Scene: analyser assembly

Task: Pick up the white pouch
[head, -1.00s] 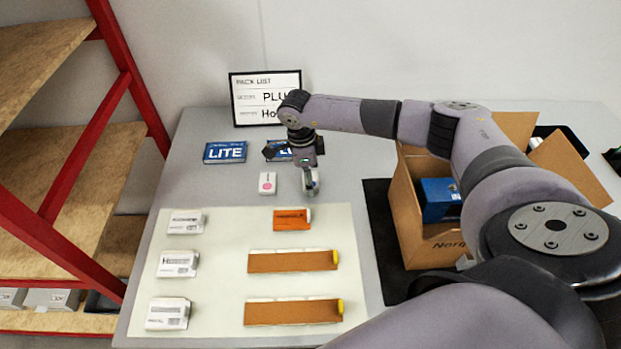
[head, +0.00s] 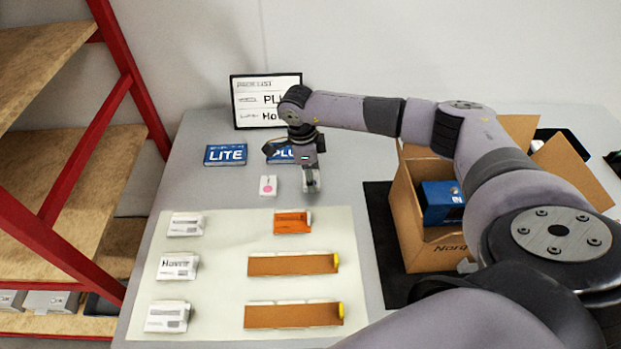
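Three white pouches with printed labels lie in a column on the left of the pale mat: a top one (head: 185,224), a middle one (head: 178,266) and a bottom one (head: 167,316). A small white item with a pink dot (head: 268,185) lies above the mat. My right gripper (head: 312,187) points down over the grey table, just right of that small item and apart from the pouches. Nothing shows in its fingers, but their opening is too small to judge. My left gripper is out of view.
The pale mat (head: 222,300) also holds an orange packet (head: 292,222) and two brown strips. Blue LITE (head: 225,154) and PLUS boxes lie behind, before a pack list sign (head: 265,84). An open carton (head: 432,250) with a blue box stands right.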

